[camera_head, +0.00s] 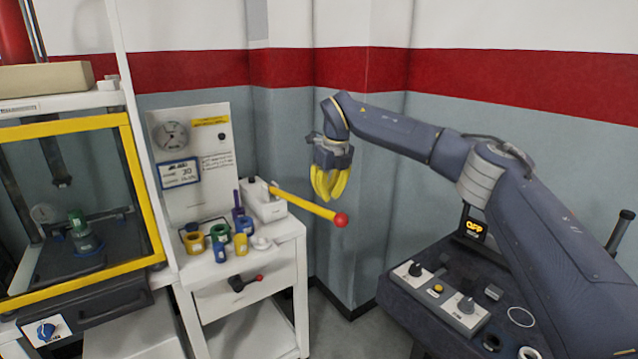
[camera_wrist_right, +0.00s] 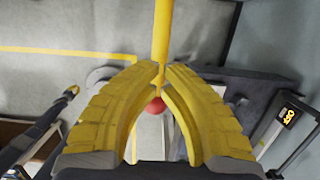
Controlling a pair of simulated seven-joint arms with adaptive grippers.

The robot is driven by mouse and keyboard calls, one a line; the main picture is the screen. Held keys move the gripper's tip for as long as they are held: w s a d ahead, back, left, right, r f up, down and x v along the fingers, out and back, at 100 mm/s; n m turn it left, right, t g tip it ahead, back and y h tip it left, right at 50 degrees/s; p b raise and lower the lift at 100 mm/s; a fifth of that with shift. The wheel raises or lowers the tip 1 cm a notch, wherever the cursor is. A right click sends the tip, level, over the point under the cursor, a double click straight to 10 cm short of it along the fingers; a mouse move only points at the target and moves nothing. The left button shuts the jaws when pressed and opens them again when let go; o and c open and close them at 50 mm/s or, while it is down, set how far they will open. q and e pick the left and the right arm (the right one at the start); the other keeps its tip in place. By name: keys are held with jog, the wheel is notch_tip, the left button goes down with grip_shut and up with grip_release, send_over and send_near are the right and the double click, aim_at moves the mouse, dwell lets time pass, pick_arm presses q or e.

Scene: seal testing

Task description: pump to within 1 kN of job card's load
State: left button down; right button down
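The pump (camera_head: 264,203) stands on the white cabinet, its yellow lever (camera_head: 300,203) reaching right to a red knob (camera_head: 341,220). My right gripper (camera_head: 328,199) hangs just above the lever near the knob, fingers pointing down. In the right wrist view its yellow fingertips (camera_wrist_right: 161,70) come nearly together, with the lever (camera_wrist_right: 163,28) and knob (camera_wrist_right: 156,105) beyond them; it appears shut without holding the lever. The dial gauge (camera_head: 170,136) is on the white panel; its reading is too small to tell. The blue-edged job card (camera_head: 180,173) below seems to show 30. My left gripper is out of view.
A press with a yellow-framed guard (camera_head: 158,215) stands left, a green-topped piece (camera_head: 78,222) inside. Several coloured rings and cups (camera_head: 219,234) sit before the pump. A dark bench (camera_head: 400,298) at right holds a control box (camera_head: 440,297) and an OFF display (camera_head: 474,228).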

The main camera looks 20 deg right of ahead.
jog(key=shift+f, duration=0.25)
dwell(0.3)
notch_tip(320, 180, down, 18)
jog(key=shift+s+r, duration=0.2)
jog(key=shift+r, duration=0.05)
dwell(1.2)
jog(key=r, duration=1.3)
jog(key=shift+w+r, duration=0.2)
jog(key=shift+w, duration=0.05)
jog(key=shift+f, duration=0.1)
notch_tip(320, 180, down, 13)
jog(key=shift+s, duration=0.25)
dwell(0.8)
